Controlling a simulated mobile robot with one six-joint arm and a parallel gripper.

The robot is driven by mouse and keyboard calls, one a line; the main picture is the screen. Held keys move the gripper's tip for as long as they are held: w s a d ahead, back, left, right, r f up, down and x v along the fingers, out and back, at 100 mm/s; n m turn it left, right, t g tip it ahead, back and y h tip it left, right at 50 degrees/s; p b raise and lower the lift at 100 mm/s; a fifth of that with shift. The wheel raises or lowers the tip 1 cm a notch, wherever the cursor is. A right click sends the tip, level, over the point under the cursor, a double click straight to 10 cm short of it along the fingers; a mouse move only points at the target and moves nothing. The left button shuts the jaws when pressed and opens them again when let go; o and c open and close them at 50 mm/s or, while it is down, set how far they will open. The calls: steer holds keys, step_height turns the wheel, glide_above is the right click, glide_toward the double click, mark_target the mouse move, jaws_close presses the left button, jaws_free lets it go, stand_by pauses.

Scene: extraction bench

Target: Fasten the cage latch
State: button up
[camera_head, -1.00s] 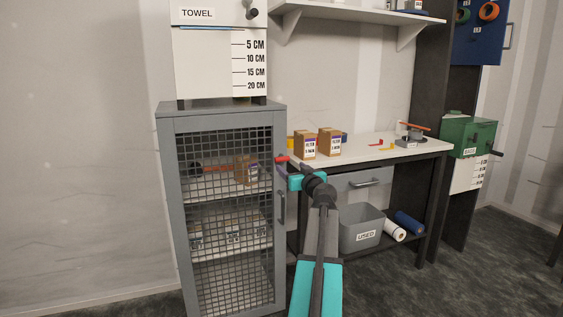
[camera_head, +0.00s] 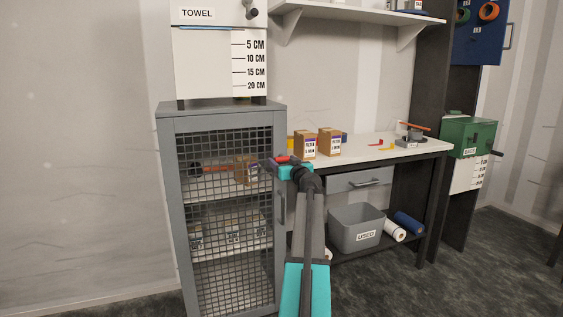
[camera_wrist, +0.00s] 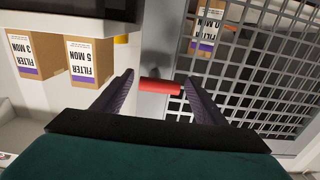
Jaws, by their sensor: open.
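The cage is a grey cabinet (camera_head: 220,109) at the left with a mesh door (camera_wrist: 245,67), which looks closed. Its latch has a red handle (camera_head: 282,159) at the door's upper right edge. In the wrist view the red latch handle (camera_wrist: 160,86) lies roughly level, pointing across the frame edge beside the mesh. My gripper (camera_wrist: 158,80) is open, with one finger on each side of the red handle. I cannot tell whether the fingers touch it. In the head view my gripper (camera_head: 275,163) is at the latch and partly covers it.
Two filter boxes (camera_head: 304,145) stand on the white bench (camera_head: 375,154) just right of the cage. A grey bin (camera_head: 355,228) labelled USED sits below. The cage door's pull handle (camera_head: 282,207) is below the latch. Floor is clear at the front right.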

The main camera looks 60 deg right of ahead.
steer(key=shift+w+d, duration=0.45)
steer(key=shift+w, duration=0.15)
steer(key=c, duration=1.1)
steer(key=shift+o, duration=0.2)
